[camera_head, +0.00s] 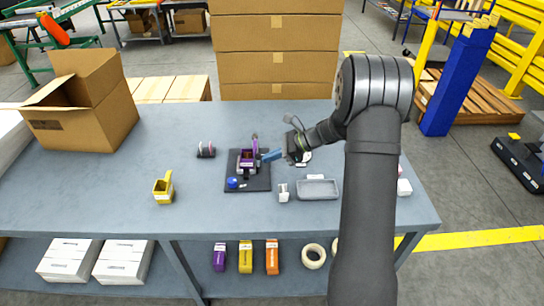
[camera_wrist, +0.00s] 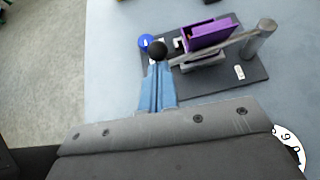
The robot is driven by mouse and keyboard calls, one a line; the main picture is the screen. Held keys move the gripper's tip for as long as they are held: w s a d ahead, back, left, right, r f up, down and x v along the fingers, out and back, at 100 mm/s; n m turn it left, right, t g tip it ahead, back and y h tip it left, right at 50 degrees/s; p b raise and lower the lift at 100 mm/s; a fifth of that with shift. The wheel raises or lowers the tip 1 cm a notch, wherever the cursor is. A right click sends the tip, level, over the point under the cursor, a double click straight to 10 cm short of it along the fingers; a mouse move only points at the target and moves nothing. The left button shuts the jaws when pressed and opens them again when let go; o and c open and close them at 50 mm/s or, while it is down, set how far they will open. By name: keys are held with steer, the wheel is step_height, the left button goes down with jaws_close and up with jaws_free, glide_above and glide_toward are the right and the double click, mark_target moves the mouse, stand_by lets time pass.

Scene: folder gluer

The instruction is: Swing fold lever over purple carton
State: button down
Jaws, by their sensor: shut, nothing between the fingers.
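The purple carton (camera_head: 246,158) sits on a dark base plate (camera_head: 262,184) on the table; it also shows in the wrist view (camera_wrist: 209,34). In the wrist view the grey fold lever (camera_wrist: 218,48) runs from a round metal post (camera_wrist: 259,39) along the near side of the carton to a black ball knob (camera_wrist: 157,50). My gripper (camera_head: 264,157) has blue fingers, shut and empty. In the wrist view the fingertips (camera_wrist: 159,66) are right at the knob; I cannot tell whether they touch it.
A blue button (camera_head: 232,182) is on the plate's front left. A yellow holder (camera_head: 163,187) stands to the left and a spool (camera_head: 206,150) behind it. A grey tray (camera_head: 318,189) and a white dispenser (camera_head: 283,193) are to the right. The table's front left is clear.

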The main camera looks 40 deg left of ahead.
steer(key=s+a+m+t+y, duration=0.2)
steer(key=s+a+m+t, duration=0.1)
steer(key=s, duration=0.3)
steer(key=shift+a+m+t, duration=0.3)
steer(key=shift+a+m, duration=0.3)
steer(key=shift+a, duration=0.3)
stand_by(0.5)
steer(key=d, duration=0.1)
steer(key=d+f, duration=0.1)
steer(key=d, duration=0.1)
steer(key=shift+w+d+f, duration=0.1)
steer(key=shift+w+f, duration=0.25)
steer(key=shift+w, duration=0.05)
steer(key=s+v, duration=0.1)
steer(key=v, duration=0.9)
steer(key=shift+d+f, duration=0.15)
steer(key=shift+d, duration=0.2)
